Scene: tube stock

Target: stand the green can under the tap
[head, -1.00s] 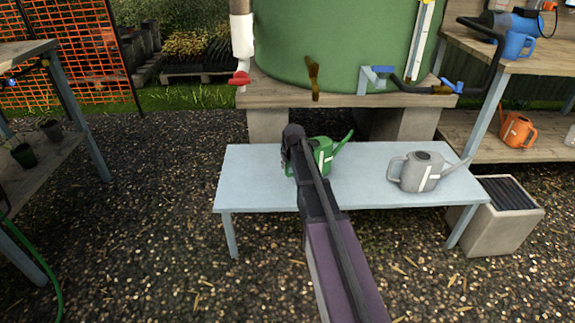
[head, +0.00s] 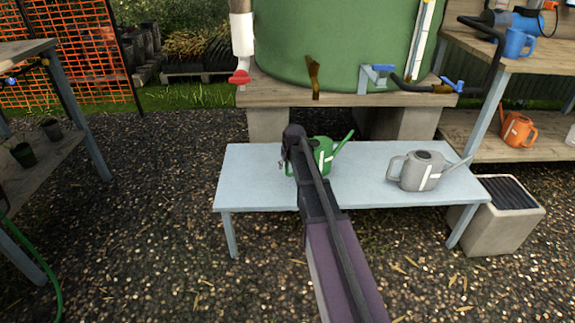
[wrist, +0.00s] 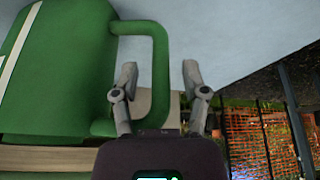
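The green can (head: 323,156) stands upright on the pale blue bench, partly hidden behind my arm, its spout pointing right. In the wrist view its green body (wrist: 60,70) fills the left side. Its handle (wrist: 160,75) lies between the two spread fingers of my gripper (wrist: 160,75). The gripper is open, with gaps beside the handle. In the head view my gripper is mostly hidden by the arm's end. A blue-handled tap (head: 377,76) is at the front of the big green tank, above the bench, right of the can.
A grey can (head: 419,170) stands on the right of the bench (head: 260,190). A red-handled valve (head: 239,77) on a white pipe and a brown strip (head: 313,76) hang at the tank's left. A concrete box (head: 497,228) with a dark grate sits right of the bench.

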